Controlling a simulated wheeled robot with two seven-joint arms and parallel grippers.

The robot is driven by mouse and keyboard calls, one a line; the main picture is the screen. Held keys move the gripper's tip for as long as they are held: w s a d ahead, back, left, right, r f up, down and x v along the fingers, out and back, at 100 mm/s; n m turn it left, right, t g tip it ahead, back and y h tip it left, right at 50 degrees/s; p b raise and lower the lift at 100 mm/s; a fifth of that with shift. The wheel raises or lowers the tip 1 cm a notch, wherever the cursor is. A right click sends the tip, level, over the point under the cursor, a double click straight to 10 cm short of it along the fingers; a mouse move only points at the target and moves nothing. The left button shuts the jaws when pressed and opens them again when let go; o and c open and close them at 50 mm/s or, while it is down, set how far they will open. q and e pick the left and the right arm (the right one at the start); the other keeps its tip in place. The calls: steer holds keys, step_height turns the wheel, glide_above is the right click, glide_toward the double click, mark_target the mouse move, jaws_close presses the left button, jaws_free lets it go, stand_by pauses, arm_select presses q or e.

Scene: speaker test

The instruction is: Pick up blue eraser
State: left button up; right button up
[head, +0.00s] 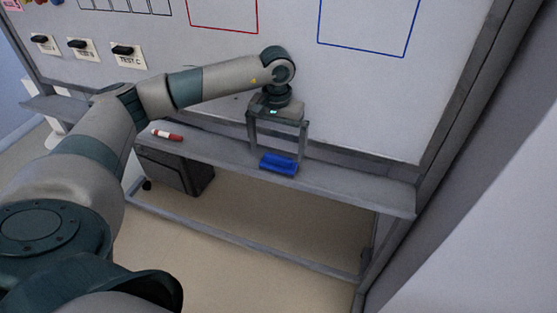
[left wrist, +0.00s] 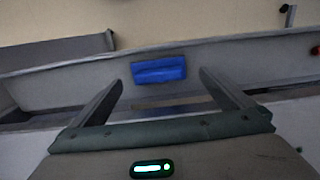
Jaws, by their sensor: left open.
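The blue eraser (head: 278,164) lies on the grey ledge (head: 345,187) along the bottom of the whiteboard. My left gripper (head: 276,150) is open and empty, pointing down at the ledge, with its fingers spread wider than the eraser. In the left wrist view the eraser (left wrist: 158,69) shows just beyond and between the two fingertips (left wrist: 161,80), with a gap on each side. Whether the fingertips reach down to the ledge is hard to tell. My right gripper is not in view.
A red and white marker (head: 167,135) lies on the ledge to the left. The whiteboard (head: 350,105) rises behind the gripper, with switches (head: 123,50) at its upper left. A dark box (head: 178,170) stands below the ledge. The ledge right of the eraser is clear.

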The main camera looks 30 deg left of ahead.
mark_target(278, 157)
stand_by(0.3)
arm_select(q)
steer(key=shift+d+f+p, duration=0.1)
steer(key=shift+f+p, duration=0.75)
steer(key=shift+p, duration=0.25)
step_height(278, 157, down, 3)
steer(key=shift+r+p, duration=0.15)
steer(key=shift+p, duration=0.75)
steer(key=shift+f, duration=0.45)
steer(key=c, duration=0.9)
steer(key=shift+r, duration=0.1)
steer(key=shift+c, duration=0.2)
